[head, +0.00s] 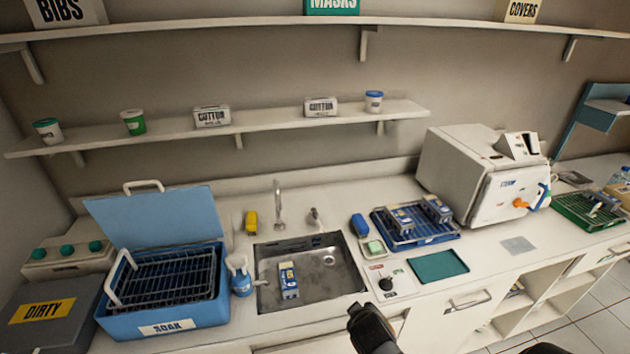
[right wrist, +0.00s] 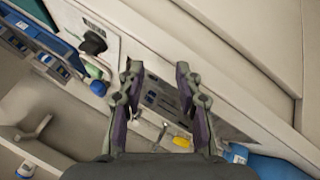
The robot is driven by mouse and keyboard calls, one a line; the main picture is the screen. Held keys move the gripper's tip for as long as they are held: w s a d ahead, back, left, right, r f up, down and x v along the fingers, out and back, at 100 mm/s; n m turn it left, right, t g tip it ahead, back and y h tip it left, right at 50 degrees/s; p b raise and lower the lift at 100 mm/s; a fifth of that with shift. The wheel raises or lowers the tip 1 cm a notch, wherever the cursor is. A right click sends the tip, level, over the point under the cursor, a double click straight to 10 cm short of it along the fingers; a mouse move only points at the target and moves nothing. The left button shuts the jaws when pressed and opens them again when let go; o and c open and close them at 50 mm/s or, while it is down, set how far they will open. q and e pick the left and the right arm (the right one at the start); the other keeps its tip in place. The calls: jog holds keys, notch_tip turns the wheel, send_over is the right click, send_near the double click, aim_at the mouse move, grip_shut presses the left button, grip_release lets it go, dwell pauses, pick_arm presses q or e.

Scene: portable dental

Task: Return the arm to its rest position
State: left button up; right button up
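My right gripper (right wrist: 158,72) is open in the right wrist view, with its two fingers apart and nothing between them. It hangs above the counter near the sink. In the head view a dark part of my right arm (head: 372,330) shows at the bottom edge, in front of the counter by the sink; its fingers cannot be made out there. My left gripper is not in view.
A sink (head: 325,268) holds a blue-and-white cassette (head: 288,280). A blue soak tub (head: 165,315) stands left, with a spray bottle (head: 241,278) beside it. A blue rack (head: 440,238) with cassettes and a sterilizer (head: 465,170) stand right. Shelves (head: 270,127) run above.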

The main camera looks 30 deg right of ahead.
jog(key=s+a+r+m+g+y, duration=0.1)
jog(key=s+a+r+g+y, duration=0.15)
jog(key=s+a, duration=0.4)
notch_tip(320, 180, down, 26)
jog(key=s+d+g, duration=0.2)
jog(key=s+d, duration=0.1)
jog(key=s+d+f+m, duration=0.1)
jog(key=s+f, duration=1.7)
jog(key=shift+s+g+y+b, duration=0.35)
jog(key=shift+y+b, duration=0.05)
jog(key=shift+y, duration=0.05)
